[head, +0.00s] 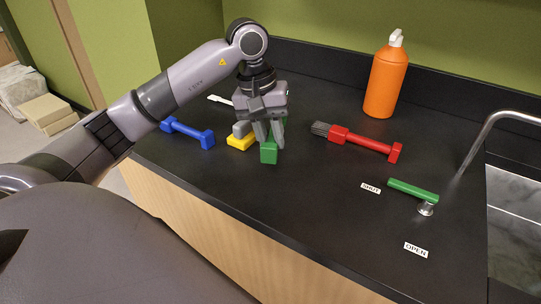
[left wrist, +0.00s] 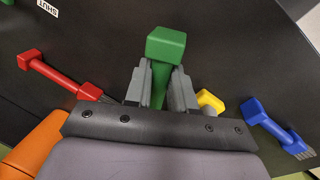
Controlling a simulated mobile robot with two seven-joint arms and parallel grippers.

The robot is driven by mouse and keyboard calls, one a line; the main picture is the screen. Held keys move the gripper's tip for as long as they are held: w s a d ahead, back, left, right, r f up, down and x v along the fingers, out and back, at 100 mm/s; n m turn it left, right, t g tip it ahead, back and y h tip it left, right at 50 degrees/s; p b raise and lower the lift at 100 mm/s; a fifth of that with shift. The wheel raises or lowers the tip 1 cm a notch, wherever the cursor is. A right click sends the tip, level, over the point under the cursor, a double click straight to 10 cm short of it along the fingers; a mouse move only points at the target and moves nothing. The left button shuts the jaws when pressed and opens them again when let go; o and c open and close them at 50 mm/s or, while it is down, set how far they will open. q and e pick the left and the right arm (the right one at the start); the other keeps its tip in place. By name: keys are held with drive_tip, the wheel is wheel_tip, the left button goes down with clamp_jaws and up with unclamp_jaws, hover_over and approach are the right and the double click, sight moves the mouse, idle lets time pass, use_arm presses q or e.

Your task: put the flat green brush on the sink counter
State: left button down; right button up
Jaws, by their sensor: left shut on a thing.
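The green brush (head: 268,154) is at the black sink counter (head: 310,200), below my left gripper (head: 270,143). My left gripper is shut on its handle. In the left wrist view the block-shaped end of the green brush (left wrist: 166,46) sticks out beyond the fingers of my left gripper (left wrist: 158,78). The bristle end is hidden by the gripper. I cannot tell whether the brush touches the counter. My right gripper is not in view.
A yellow tool (head: 241,142) lies right beside the gripper, partly hidden. A blue brush (head: 188,132) lies to the left, a red brush (head: 358,141) to the right. An orange bottle (head: 386,80) stands behind. A green tap lever (head: 413,190) is near the sink (head: 515,225).

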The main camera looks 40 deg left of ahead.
sight(274, 170)
use_arm(q)
drive_tip(key=shift+s+a+x, duration=0.1)
drive_tip(key=shift+a+x, duration=0.05)
drive_tip(key=shift+x, duration=0.7)
drive_tip(key=shift+s+a+x, duration=0.1)
drive_tip(key=shift+a+x, duration=0.05)
drive_tip(key=shift+x, duration=0.75)
drive_tip(key=shift+s+a+x, duration=0.1)
drive_tip(key=shift+a+x, duration=0.05)
drive_tip(key=shift+x, duration=0.7)
drive_tip(key=shift+w+f, duration=0.1)
drive_tip(key=shift+f, duration=0.1)
drive_tip(key=c, duration=0.9)
unclamp_jaws()
drive_tip(key=shift+c, duration=0.2)
drive_tip(key=v, duration=1.2)
drive_tip(key=shift+r, duration=0.1)
